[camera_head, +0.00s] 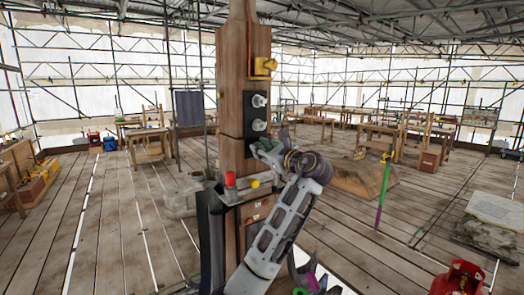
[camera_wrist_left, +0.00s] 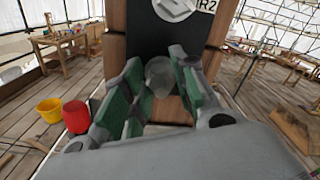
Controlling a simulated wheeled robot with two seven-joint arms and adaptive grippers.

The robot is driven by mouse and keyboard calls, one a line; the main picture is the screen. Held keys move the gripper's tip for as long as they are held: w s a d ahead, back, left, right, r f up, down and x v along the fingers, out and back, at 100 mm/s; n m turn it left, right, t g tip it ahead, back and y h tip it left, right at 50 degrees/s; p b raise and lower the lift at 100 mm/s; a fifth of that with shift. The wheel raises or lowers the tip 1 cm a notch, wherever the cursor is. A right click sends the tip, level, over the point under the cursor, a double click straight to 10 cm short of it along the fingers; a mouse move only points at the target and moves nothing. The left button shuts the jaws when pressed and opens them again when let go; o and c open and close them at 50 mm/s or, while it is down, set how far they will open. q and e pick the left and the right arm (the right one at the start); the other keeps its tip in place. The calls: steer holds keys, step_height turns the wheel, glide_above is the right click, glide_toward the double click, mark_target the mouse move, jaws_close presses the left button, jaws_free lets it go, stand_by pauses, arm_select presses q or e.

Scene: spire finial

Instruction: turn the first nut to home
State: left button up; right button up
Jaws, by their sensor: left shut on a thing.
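A wooden post (camera_head: 232,75) stands upright in the middle of the head view. Two grey round nuts, an upper one (camera_head: 259,100) and a lower one (camera_head: 259,124), sit on black plates on its face. My left gripper (camera_head: 266,149) is just below the lower nut, close to the post. In the left wrist view its green-padded fingers (camera_wrist_left: 160,85) are shut on a grey rounded nut-like piece (camera_wrist_left: 159,72). Whether that piece touches the post is hidden. Above it is a black plate (camera_wrist_left: 150,30) with a grey round nut (camera_wrist_left: 176,8). My right gripper is not seen.
A yellow bracket (camera_head: 263,66) sits higher on the post. A red piece (camera_head: 231,178) and a yellow piece (camera_head: 254,183) are beside the gripper, low on the post. A red gas bottle (camera_head: 458,279) stands at lower right. The plank floor at left is largely clear.

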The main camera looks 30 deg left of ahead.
arm_select(q)
steer(key=shift+w+d+f+m, duration=0.1)
steer(key=shift+f+m, duration=0.05)
steer(key=shift+m, duration=2.2)
steer(key=shift+w+f+m, duration=0.1)
steer(key=shift+m, duration=2.25)
steer(key=o, duration=1)
steer(key=shift+r, duration=0.15)
steer(key=shift+s+d, duration=0.1)
steer(key=shift+v, duration=5.9)
